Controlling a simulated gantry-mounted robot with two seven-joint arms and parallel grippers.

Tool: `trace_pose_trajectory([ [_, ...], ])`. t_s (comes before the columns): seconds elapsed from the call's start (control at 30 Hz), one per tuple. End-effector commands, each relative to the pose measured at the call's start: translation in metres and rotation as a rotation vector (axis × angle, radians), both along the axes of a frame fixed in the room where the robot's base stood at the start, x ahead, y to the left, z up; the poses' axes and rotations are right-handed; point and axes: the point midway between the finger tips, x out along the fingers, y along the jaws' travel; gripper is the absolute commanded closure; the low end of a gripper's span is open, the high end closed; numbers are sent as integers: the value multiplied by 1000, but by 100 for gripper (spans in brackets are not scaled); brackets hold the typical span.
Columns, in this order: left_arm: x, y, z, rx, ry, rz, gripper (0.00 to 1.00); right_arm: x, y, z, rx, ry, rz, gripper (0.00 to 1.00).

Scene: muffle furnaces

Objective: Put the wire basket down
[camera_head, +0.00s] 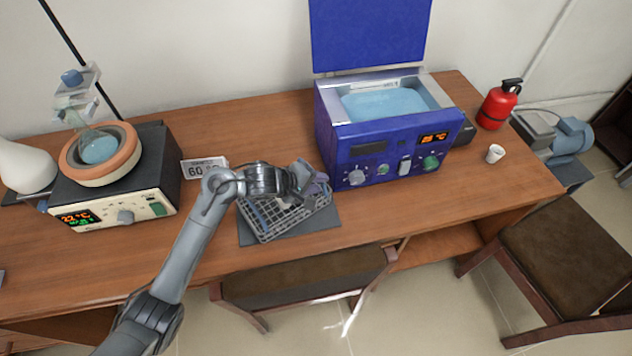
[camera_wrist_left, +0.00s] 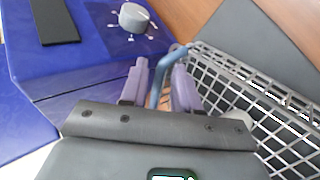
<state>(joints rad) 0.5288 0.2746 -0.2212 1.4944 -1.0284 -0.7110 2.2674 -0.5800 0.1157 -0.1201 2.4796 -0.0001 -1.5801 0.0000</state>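The grey wire basket (camera_head: 285,218) is at the front middle of the table, over a dark grey mat (camera_head: 320,221). I cannot tell whether its whole underside touches the mat. My left gripper (camera_head: 318,184) is at the basket's right end, near the blue box's front. In the left wrist view the basket's mesh (camera_wrist_left: 262,105) lies to the right. Its blue handle (camera_wrist_left: 161,75) runs between the two purple fingers of my left gripper (camera_wrist_left: 160,80), which are close around it. My right gripper is not in view.
A blue water bath (camera_head: 385,125) with its lid raised stands just behind and right of the basket. A heater (camera_head: 115,185) with a flask stands at left. A sign (camera_head: 200,168) stands behind the basket. A white cup (camera_head: 495,153) and a red extinguisher (camera_head: 497,106) are at right.

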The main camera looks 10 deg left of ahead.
Motion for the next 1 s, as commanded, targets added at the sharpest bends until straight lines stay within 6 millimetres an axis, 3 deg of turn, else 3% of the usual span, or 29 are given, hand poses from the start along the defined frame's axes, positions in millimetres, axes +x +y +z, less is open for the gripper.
trace_pose_trajectory([
  [0.47,-5,4,8,0,-1,1,63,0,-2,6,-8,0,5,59],
  [1.0,-57,48,65,2,-1,1,63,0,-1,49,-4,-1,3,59],
])
